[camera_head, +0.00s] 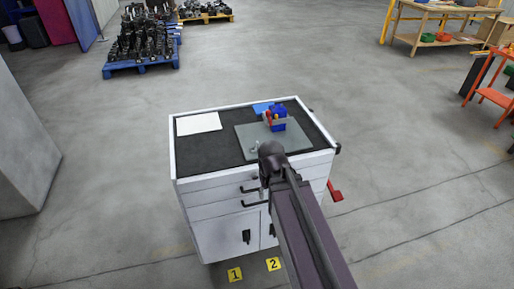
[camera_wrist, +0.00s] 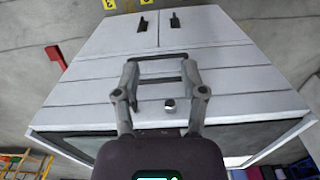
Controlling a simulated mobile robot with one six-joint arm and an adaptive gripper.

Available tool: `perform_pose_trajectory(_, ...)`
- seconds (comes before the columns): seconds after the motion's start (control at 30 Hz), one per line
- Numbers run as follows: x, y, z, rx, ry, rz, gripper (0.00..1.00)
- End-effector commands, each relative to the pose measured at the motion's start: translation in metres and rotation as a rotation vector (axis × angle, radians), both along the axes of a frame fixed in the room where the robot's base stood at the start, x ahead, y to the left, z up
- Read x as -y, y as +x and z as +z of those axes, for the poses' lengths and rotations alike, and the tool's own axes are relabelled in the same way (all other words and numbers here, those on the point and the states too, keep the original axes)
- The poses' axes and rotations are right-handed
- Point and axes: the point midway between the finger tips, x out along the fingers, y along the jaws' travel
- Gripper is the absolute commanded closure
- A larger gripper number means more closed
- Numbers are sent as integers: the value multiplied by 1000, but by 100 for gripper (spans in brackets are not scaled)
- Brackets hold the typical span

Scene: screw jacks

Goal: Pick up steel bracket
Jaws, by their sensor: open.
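I cannot make out the steel bracket for certain. In the head view, a small pale metallic piece (camera_head: 256,146) shows at the front edge of the grey mat (camera_head: 296,144), just beyond my wrist; it may be the bracket. My gripper (camera_head: 263,188) hangs at the front of the cabinet, partly hidden by my arm. In the wrist view my gripper (camera_wrist: 160,68) is open, its two fingers apart with nothing between them. Behind them are the white drawer fronts (camera_wrist: 90,92) and a drawer handle.
The white cabinet (camera_head: 205,186) has a dark top. On it are a white sheet (camera_head: 198,124) and a cluster of blue, red and yellow items (camera_head: 276,118). A red handle (camera_head: 335,193) juts out at its right. A blue pallet (camera_head: 142,66) stands far back.

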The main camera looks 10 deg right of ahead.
Motion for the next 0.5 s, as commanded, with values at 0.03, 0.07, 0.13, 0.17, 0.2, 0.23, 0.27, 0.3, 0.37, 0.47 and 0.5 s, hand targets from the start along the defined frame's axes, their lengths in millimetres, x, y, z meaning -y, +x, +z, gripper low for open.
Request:
perform_pose_trajectory(0.03,0,10,7,0,0,1,46)
perform_pose_trajectory(0.07,0,14,9,0,0,2,46)
perform_pose_trajectory(0.13,1,27,16,0,0,5,46)
perform_pose_trajectory(0.17,1,33,19,0,0,6,46)
perform_pose_trajectory(0.2,1,42,24,0,0,8,46)
perform_pose_trajectory(0.23,2,49,28,0,0,9,46)
perform_pose_trajectory(0.27,2,56,32,0,0,11,46)
perform_pose_trajectory(0.3,2,65,37,0,0,13,46)
perform_pose_trajectory(0.37,3,80,44,0,0,16,46)
perform_pose_trajectory(0.47,4,104,57,0,0,22,46)
perform_pose_trajectory(0.5,4,114,61,0,0,24,46)
